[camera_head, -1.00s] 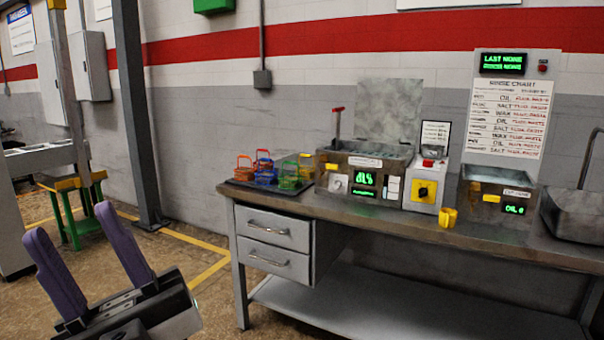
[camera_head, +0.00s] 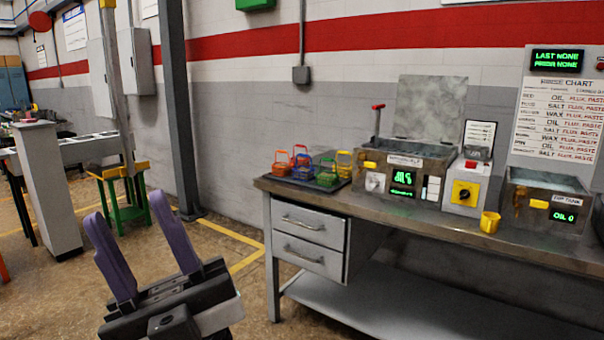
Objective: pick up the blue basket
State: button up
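The blue basket (camera_head: 305,173) stands on a dark tray (camera_head: 286,179) at the left end of the workbench. My gripper (camera_head: 148,225) is at the lower left, in front of the bench and well apart from the baskets. Its two purple fingers point up, spread apart, with nothing between them.
The workbench (camera_head: 400,212) has two drawers (camera_head: 308,237) under its left end. Tanks (camera_head: 402,175) and a yellow cup (camera_head: 490,222) stand right of the baskets. A grey post (camera_head: 180,110) rises left of the bench. The floor between post and bench is clear.

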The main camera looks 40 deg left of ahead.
aim_at(301, 172)
jog(key=i+j, duration=0.2)
jog(key=j, duration=0.25)
jog(key=i+j, duration=0.2)
jog(key=j, duration=0.25)
jog(key=i+j, duration=0.15)
jog(key=j, duration=0.3)
jog(key=i+j, duration=0.2)
jog(key=j, duration=0.25)
jog(key=i+j, duration=0.2)
jog(key=j, duration=0.25)
jog(key=i+j, duration=0.2)
jog(key=j, duration=0.3)
jog(key=i+j, duration=0.15)
jog(key=j, duration=0.3)
jog(key=i+j, duration=0.2)
jog(key=j, duration=0.25)
jog(key=i+j, duration=0.25)
jog(key=i, duration=0.4)
